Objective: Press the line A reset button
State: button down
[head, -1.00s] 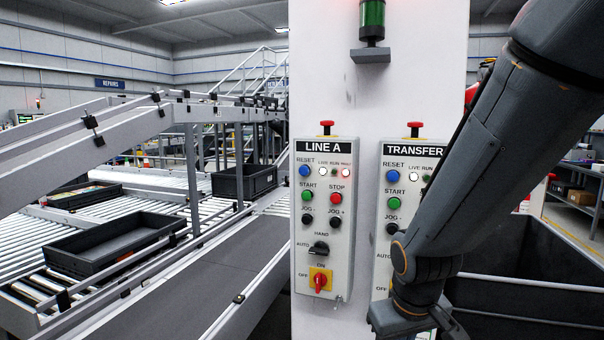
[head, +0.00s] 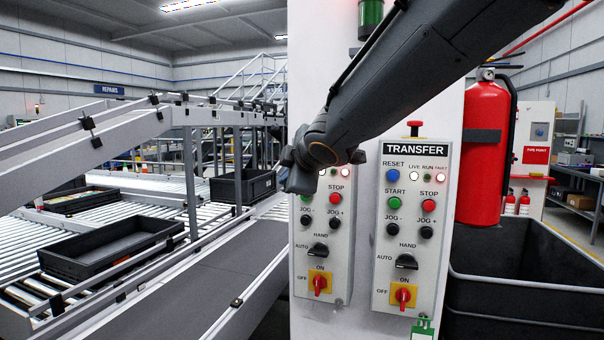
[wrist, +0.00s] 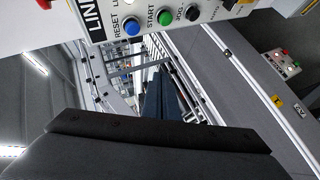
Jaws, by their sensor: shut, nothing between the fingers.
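The LINE A panel (head: 312,268) is the left one of two grey button boxes on a white column. Its blue reset button (wrist: 132,27) shows in the wrist view at the top, beside the RESET label and the green start button (wrist: 165,17). In the head view my arm end hides the reset button and the panel's title. My gripper (head: 298,178) is in front of the upper part of this panel. In the wrist view its shut, empty fingers (wrist: 158,82) appear below the row of buttons in the picture, apart from the reset button.
The TRANSFER panel (head: 410,270) stands close to the right, with a similar blue reset button (head: 393,174). A red fire extinguisher (head: 485,150) and a dark bin (head: 520,275) are farther right. Conveyors with black trays (head: 110,247) fill the left.

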jog(key=shift+w, duration=0.15)
jog(key=w+d+p, duration=0.3)
jog(key=w+p, duration=0.1)
jog(key=w, duration=0.4)
jog(key=shift+p, duration=0.35)
jog(key=shift+w+d, duration=0.1)
jog(key=shift+w, duration=0.05)
dwell(1.9)
jog(key=shift+w+p, duration=0.25)
jog(key=shift+p, duration=0.05)
jog(key=shift+w+d+p, duration=0.35)
jog(key=shift+w+p, duration=0.2)
jog(key=shift+w, duration=0.2)
dwell(1.0)
dwell(0.4)
jog(key=shift+s+a+f+b, duration=0.1)
jog(key=shift+s+a+b, duration=0.1)
jog(key=shift+s+b, duration=0.3)
jog(key=shift+s+a+b, duration=0.2)
jog(key=shift+s+b, duration=0.05)
jog(key=shift+s, duration=0.4)
jog(key=shift+s+a+b, duration=0.3)
jog(key=shift+s+b, duration=0.15)
jog(key=shift+s, duration=0.35)
jog(key=shift+s+a+b, duration=0.25)
jog(key=shift+s+b, duration=0.2)
jog(key=shift+s, duration=0.3)
jog(key=shift+s+a+b, duration=0.3)
jog(key=shift+s+b, duration=0.15)
jog(key=shift+s, duration=0.35)
